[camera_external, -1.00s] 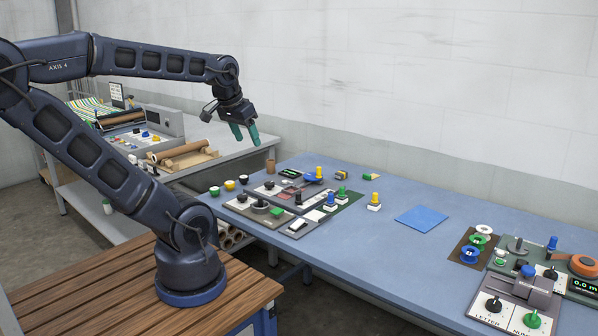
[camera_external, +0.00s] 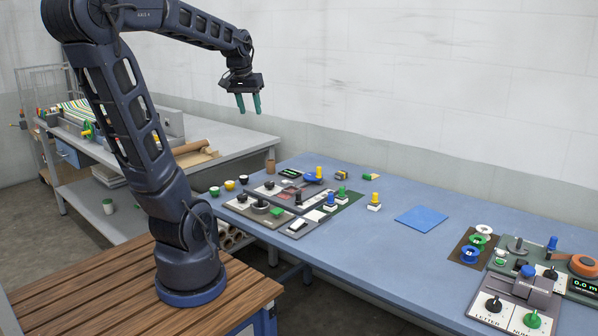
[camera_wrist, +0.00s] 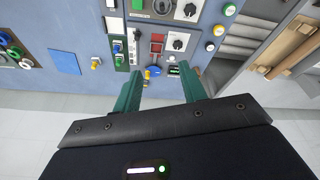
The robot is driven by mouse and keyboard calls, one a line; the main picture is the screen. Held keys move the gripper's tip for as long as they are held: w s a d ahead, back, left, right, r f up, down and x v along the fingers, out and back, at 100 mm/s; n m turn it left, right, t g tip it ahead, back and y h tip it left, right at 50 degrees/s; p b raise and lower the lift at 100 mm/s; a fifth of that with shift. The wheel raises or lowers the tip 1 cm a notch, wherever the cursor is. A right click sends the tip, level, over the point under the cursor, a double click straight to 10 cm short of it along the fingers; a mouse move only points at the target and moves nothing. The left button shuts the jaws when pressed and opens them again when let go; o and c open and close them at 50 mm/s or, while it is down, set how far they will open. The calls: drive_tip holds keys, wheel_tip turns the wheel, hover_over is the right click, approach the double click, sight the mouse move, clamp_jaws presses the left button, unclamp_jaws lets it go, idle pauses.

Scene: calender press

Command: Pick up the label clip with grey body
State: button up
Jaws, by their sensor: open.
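My gripper (camera_external: 249,105) is open and empty, high above the blue table's far left end, with its green fingers pointing down. In the wrist view my gripper (camera_wrist: 161,70) has its two fingers spread apart at the near side of the grey panels. I cannot single out the label clip with grey body. Small pieces with coloured tops stand near the panels: a blue-topped one (camera_external: 331,202), a green-topped one (camera_external: 342,192) and a yellow-topped one on a white base (camera_external: 374,202). They are too small to tell their body colours for sure.
The blue table (camera_external: 330,260) carries grey control panels (camera_external: 270,212), several small cups at its left edge, a blue mat (camera_external: 421,218) and a labelled device (camera_external: 515,300) at right. A grey bench (camera_external: 230,150) with rolls stands behind left. The table's middle is clear.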

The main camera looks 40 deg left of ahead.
drive_tip(key=w+a+f+n+g, duration=0.1)
drive_tip(key=w+a+n, duration=0.15)
drive_tip(key=a, duration=0.95)
drive_tip(key=w+a+f+n, duration=0.2)
drive_tip(key=w+a, duration=0.1)
drive_tip(key=a, duration=0.8)
drive_tip(key=w+a+f+n+g, duration=0.1)
drive_tip(key=w+a+n, duration=0.2)
drive_tip(key=a, duration=0.9)
drive_tip(key=s+a+f+n+g+h, duration=0.1)
drive_tip(key=s+a+f+n, duration=0.2)
drive_tip(key=a, duration=0.6)
drive_tip(key=s+a+f, duration=0.3)
drive_tip(key=a+f, duration=0.2)
drive_tip(key=a, duration=0.4)
drive_tip(key=s+a+f+n+h, duration=0.1)
drive_tip(key=s+a+f+n, duration=0.1)
drive_tip(key=s+a+f, duration=0.4)
drive_tip(key=s+a+f+n, duration=0.1)
drive_tip(key=s+a+f, duration=0.35)
drive_tip(key=a, duration=0.35)
drive_tip(key=f, duration=0.5)
drive_tip(key=shift+s+d, duration=0.15)
drive_tip(key=shift+s, duration=0.25)
drive_tip(key=shift+w+d+f, duration=0.1)
drive_tip(key=shift+w+f, duration=0.1)
drive_tip(key=shift+f, duration=1.05)
drive_tip(key=shift+w+f, duration=0.2)
drive_tip(key=shift+f, duration=1.05)
clamp_jaws()
